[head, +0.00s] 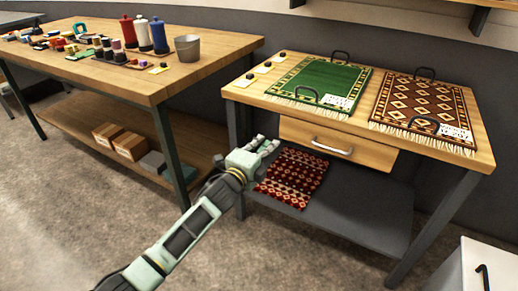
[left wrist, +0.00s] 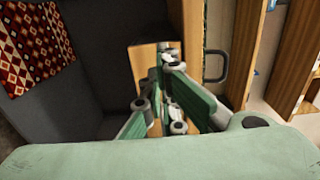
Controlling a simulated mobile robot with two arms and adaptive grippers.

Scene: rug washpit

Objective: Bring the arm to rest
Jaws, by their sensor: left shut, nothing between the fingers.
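My left arm (head: 190,228) reaches in from the bottom left of the head view, stretched forward and up. Its gripper (head: 268,146) hangs in front of the right table, left of the closed drawer and just above the lower shelf's rug in the picture. In the left wrist view the pale green fingers (left wrist: 168,68) are together with nothing between them. Whether the fingers touch the table cannot be told. My right gripper is in neither view.
The right table (head: 486,150) carries a green rug (head: 318,85) and a brown patterned rug (head: 424,108). The left workbench (head: 150,85) holds spools and a bucket (head: 188,48). A white cabinet (head: 462,268) stands bottom right.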

